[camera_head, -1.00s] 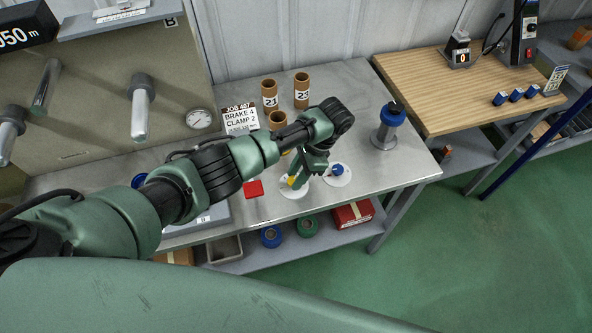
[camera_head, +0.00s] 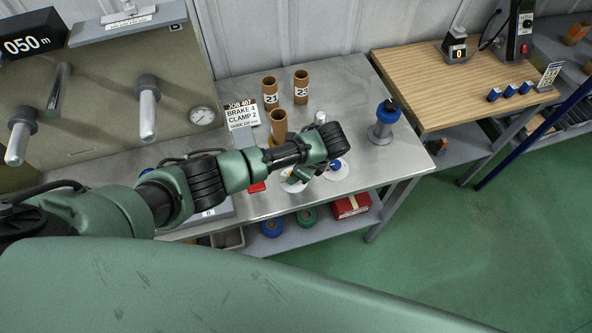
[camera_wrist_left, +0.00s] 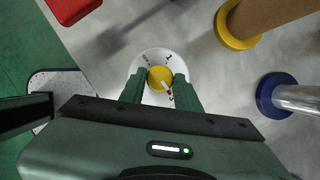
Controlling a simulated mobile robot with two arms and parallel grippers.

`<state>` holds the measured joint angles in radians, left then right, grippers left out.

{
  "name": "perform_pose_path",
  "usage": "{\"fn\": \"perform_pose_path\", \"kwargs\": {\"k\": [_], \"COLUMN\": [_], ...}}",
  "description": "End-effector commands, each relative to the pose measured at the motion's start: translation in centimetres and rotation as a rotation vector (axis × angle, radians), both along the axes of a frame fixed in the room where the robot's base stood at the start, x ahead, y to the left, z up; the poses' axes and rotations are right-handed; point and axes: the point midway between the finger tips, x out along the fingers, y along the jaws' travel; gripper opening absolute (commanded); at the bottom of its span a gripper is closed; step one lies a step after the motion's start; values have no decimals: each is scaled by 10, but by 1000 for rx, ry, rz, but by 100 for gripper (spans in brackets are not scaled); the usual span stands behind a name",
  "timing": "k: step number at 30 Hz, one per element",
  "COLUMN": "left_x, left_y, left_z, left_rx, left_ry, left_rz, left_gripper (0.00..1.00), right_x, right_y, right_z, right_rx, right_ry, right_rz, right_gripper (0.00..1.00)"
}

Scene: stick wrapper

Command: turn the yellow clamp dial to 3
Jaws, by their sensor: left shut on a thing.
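The yellow clamp dial (camera_wrist_left: 159,79) sits on a round white plate (camera_wrist_left: 150,60) on the metal bench. Its small pointer mark faces the gripper side in the left wrist view; the scale marks are too small to read. My left gripper (camera_wrist_left: 158,90) is shut on the dial, one finger on each side. In the head view my left gripper (camera_head: 298,179) is over the white plate (camera_head: 292,187) and hides most of the dial. A blue dial (camera_head: 336,165) on its own white plate is just right of it. My right gripper is not in view.
A job card (camera_head: 241,114) reads brake 4, clamp 2. Cardboard tubes (camera_head: 270,93) stand behind my arm. A red block (camera_wrist_left: 72,8) lies near the dial. A blue-capped post (camera_head: 385,120) stands at the right, with bare bench before it.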

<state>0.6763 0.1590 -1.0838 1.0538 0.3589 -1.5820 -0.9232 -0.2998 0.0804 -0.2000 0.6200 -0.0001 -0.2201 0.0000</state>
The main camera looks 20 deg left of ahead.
Motion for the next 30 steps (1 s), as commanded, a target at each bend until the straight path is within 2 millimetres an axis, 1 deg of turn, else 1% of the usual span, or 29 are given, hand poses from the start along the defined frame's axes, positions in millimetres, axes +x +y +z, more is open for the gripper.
{"fn": "perform_pose_path", "kwargs": {"k": [6,17,18,20,30], "left_x": [1,1,1,1,0], "left_y": [-1,-1,-1,0,-1], "left_z": [1,1,1,1,2], "left_rx": [-1,-1,-1,-1,-1], "left_ry": [-4,-4,-4,-3,-2], "left_rz": [-33,-35,-35,-34,-33], "left_gripper": [0,0,38,54,54], "right_x": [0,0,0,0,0], "right_y": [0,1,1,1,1], "right_z": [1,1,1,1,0], "right_rx": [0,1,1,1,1], "right_ry": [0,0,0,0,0], "right_rz": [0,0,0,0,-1], "right_gripper": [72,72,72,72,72]}}
